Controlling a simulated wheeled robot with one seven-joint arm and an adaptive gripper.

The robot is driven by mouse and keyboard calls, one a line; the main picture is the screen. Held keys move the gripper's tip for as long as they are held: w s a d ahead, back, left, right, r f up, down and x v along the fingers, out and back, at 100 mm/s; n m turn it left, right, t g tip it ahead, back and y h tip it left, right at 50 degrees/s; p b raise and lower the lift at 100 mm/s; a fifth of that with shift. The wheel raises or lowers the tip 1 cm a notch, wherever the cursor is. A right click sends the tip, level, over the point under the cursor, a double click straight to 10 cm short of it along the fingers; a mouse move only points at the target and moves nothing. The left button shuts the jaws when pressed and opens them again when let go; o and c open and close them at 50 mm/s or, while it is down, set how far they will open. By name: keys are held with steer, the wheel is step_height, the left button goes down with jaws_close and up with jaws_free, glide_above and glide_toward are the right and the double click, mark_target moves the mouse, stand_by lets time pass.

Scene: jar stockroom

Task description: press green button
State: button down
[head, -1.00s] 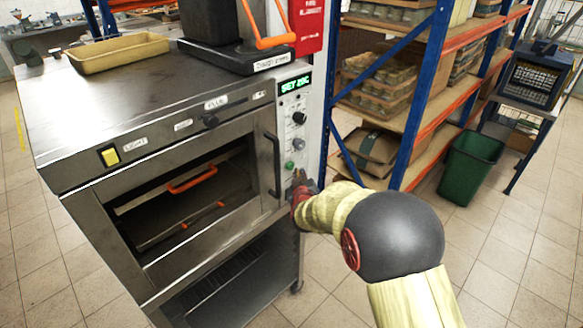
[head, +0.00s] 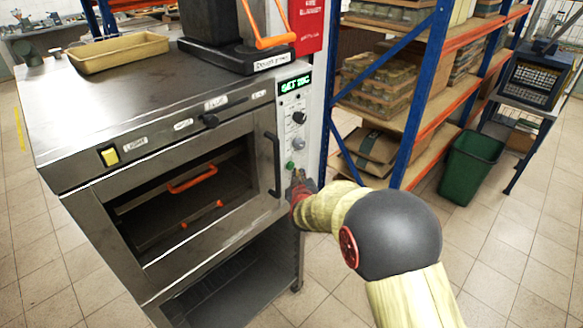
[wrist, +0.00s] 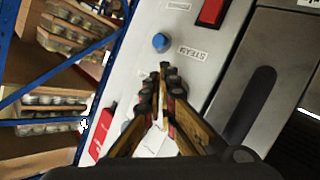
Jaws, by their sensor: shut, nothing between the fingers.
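The green button (head: 290,165) is a small round button low on the oven's control panel (head: 283,136) in the head view. My gripper (head: 296,176) is at the panel, just below and right of that button; whether it touches is unclear. In the wrist view my gripper (wrist: 165,70) is shut and empty, its fingertips close together over the white panel. No green button shows there. A blue button (wrist: 160,42) lies just beyond the tips, beside an upside-down STEAM label (wrist: 190,51).
The oven door handle (head: 274,164) stands out left of the panel. A grey knob (head: 298,143) and a black knob (head: 299,118) are above the green button. A red switch (wrist: 211,12) shows in the wrist view. A blue-post shelf (head: 413,115) stands at the right, with a green bin (head: 470,170).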

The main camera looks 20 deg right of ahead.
steer(key=shift+w, duration=0.1)
stand_by(0.5)
steer(key=shift+w+a, duration=0.15)
steer(key=shift+w, duration=0.15)
steer(key=shift+w+a, duration=0.15)
steer(key=shift+w, duration=0.3)
stand_by(0.7)
stand_by(0.4)
steer(key=shift+s+d, duration=0.3)
steer(key=shift+s, duration=0.55)
steer(key=shift+s, duration=0.1)
steer(key=s, duration=0.1)
steer(key=s+d, duration=0.1)
steer(key=s, duration=0.1)
steer(key=s+b, duration=0.1)
steer(key=shift+s+d, duration=0.25)
steer(key=shift+d, duration=0.1)
